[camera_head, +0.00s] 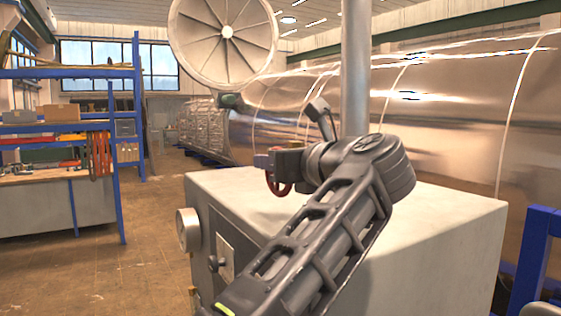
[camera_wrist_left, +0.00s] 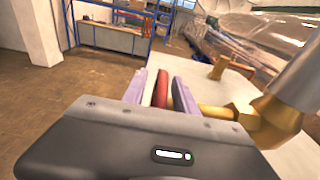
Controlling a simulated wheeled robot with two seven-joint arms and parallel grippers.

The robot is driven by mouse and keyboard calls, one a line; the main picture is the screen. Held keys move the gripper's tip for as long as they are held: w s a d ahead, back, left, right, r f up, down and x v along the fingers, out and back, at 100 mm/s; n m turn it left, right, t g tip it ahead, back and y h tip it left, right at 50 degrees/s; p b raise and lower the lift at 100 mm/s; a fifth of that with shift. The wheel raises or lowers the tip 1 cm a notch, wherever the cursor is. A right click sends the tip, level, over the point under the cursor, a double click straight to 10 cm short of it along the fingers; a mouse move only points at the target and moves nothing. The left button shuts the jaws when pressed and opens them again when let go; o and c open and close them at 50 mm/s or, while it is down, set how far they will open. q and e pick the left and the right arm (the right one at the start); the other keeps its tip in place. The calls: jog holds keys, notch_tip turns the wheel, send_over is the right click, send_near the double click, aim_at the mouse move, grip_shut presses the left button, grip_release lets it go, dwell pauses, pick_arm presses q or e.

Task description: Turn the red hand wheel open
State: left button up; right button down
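The red hand wheel (camera_head: 280,184) sits on a brass valve at the top of the pale cabinet, partly hidden by my left arm. It also shows edge-on in the left wrist view (camera_wrist_left: 162,89), with the brass valve body (camera_wrist_left: 265,118) to its right. My left gripper (camera_wrist_left: 161,92) has its two pale purple fingers apart, one on each side of the wheel's rim. The fingers look spread wider than the rim; contact is hard to make out. In the head view my left gripper is mostly hidden behind its wrist. My right gripper is not in view.
The pale cabinet (camera_head: 430,232) fills the middle, with a vertical metal pipe (camera_head: 355,70) rising behind my wrist. A round spoked disc (camera_head: 222,42) hangs at upper left. A large shiny chamber (camera_head: 450,110) stands behind. Blue shelving (camera_head: 138,100) and open floor lie left.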

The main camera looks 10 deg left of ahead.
pick_arm(q)
jog(key=v, duration=0.7)
jog(key=shift+s+d, duration=0.25)
jog(key=shift+s, duration=0.1)
